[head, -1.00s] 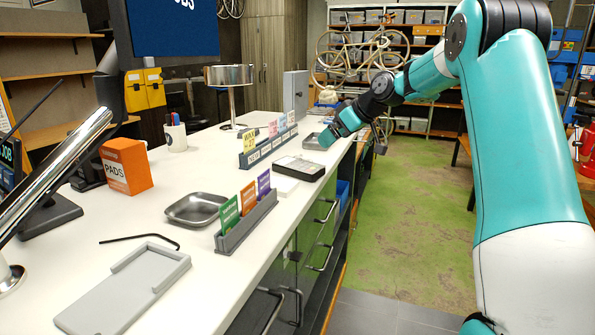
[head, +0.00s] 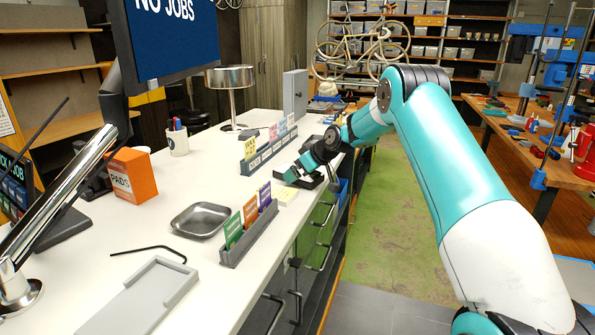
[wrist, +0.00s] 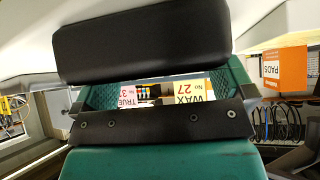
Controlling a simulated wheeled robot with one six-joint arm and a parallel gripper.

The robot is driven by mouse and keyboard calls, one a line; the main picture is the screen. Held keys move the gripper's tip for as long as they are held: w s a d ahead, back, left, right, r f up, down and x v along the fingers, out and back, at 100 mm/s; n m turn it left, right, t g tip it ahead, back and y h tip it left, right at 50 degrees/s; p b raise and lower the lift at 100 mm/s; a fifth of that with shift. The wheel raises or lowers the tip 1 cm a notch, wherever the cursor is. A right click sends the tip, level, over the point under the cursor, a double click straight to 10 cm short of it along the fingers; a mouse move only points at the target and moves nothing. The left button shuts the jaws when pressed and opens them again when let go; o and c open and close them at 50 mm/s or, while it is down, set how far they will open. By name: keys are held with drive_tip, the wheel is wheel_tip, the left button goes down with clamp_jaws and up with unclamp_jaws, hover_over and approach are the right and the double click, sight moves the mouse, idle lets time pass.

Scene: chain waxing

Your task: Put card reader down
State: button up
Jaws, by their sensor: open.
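A dark, flat device that looks like the card reader (head: 314,183) lies on the white counter near its right edge in the head view. My gripper (head: 292,175) is low over it and covers much of it, so I cannot tell whether they touch.
A card rack (head: 250,236), a metal tray (head: 200,220) and a grey stand (head: 140,300) are nearer on the counter. A sign rack (head: 268,150) stands behind. Bare counter (head: 230,180) lies to the left.

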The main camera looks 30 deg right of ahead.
drive_tip(key=shift+w+f, duration=0.1)
drive_tip(key=shift+f, duration=0.05)
drive_tip(key=c, duration=1)
